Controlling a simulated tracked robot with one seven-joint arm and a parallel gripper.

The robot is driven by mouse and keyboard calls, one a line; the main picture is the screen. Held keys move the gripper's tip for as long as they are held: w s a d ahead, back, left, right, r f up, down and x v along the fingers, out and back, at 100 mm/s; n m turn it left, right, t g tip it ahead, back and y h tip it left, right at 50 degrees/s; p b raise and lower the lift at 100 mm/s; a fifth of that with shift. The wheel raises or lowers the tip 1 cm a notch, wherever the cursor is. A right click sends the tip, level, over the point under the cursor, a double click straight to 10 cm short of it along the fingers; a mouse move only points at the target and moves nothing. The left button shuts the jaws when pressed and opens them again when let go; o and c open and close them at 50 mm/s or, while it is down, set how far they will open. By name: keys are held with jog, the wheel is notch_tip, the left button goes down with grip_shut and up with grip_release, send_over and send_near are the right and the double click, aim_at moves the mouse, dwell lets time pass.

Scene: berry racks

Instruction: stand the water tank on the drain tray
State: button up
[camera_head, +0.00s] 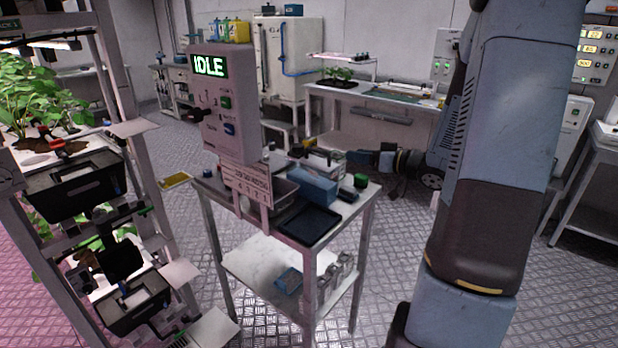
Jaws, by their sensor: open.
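A blue box-shaped container (313,188), which looks like the water tank, sits on the top of the white cart. A shallow black tray (308,224), which looks like the drain tray, lies flat at the cart's front edge, just in front of the blue container. Nothing stands on the tray. My gripper (352,157) is small and dark, behind the cart's back right edge. It is open and apart from the blue container; its fingertips are hard to make out. My large arm link hides part of the arm behind it.
A control box reading IDLE (223,100) rises at the cart's left, above a grey bin (283,191). A small green item (361,180) sits at the cart's right. A plant rack (127,85) stands at the left. Floor is clear around the cart's front.

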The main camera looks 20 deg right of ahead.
aim_at(318, 150)
jog(key=shift+y, duration=0.7)
jog(key=x, duration=0.8)
jog(key=shift+s+a+f, duration=0.25)
jog(key=shift+s+a, duration=0.05)
jog(key=shift+s, duration=0.05)
jog(key=shift+x, duration=2.55)
jog(key=shift+s+a, duration=0.15)
jog(key=shift+a, duration=0.05)
jog(key=shift+c, duration=0.3)
grip_shut()
jog(key=shift+r, duration=0.1)
